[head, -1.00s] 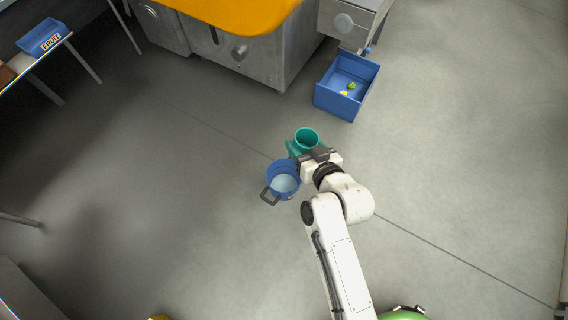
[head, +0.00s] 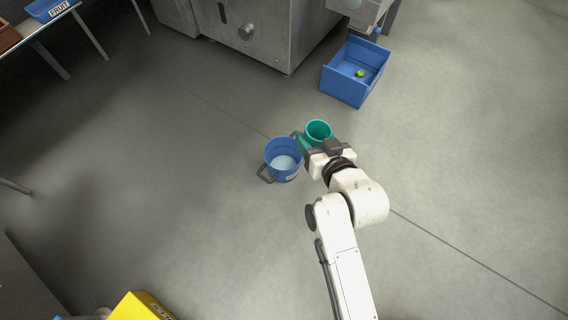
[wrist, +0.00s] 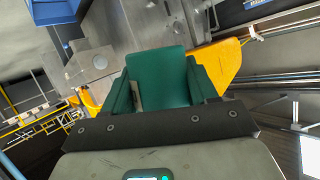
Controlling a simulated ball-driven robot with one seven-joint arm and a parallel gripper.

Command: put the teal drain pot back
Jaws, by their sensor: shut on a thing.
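The teal drain pot (head: 319,129) is in my gripper (head: 314,146), just beyond the jaws in the head view. It is round with an open top, and I see down into it. In the wrist view, a teal surface (wrist: 158,78) fills the space ahead of the dark gripper body. My gripper is shut on the pot. The part of the pot behind my wrist is hidden.
A blue bucket (head: 283,165) with a handle and pale contents is close to the left of my gripper. A blue bin (head: 352,88) with a small green item lies beyond. A steel machine (head: 262,40) stands at the back. A yellow object (head: 140,306) shows at the bottom left. Open floor lies right.

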